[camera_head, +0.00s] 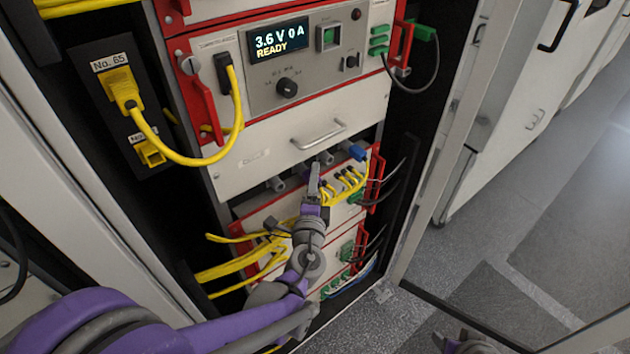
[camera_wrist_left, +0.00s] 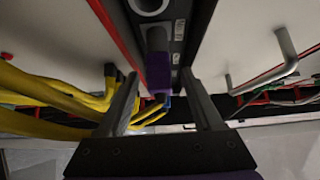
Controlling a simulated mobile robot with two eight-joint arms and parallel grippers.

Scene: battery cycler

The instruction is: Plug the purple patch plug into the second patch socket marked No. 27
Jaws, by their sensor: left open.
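The purple patch plug (camera_wrist_left: 158,72) shows in the left wrist view, a dark body with a purple part, below a round ring-shaped opening (camera_wrist_left: 150,5) in a dark strip. My left gripper (camera_wrist_left: 160,76) is open, with one finger on each side of the plug in that view; contact cannot be told. In the head view my left gripper (camera_head: 314,172) is in front of the row of plugs under the drawer panel, and I cannot make out the purple plug there. No label reading 27 is legible. Part of my right arm's end (camera_head: 466,344) shows at the bottom edge; its jaws are unclear.
Grey plugs (camera_head: 325,157) and a blue plug (camera_head: 356,152) sit in the row beside my gripper. Yellow cables (camera_head: 240,262) hang at the left. A plate marked No. 65 (camera_head: 109,62) holds a yellow plug (camera_head: 124,90). A drawer handle (camera_head: 319,135) protrudes above the row.

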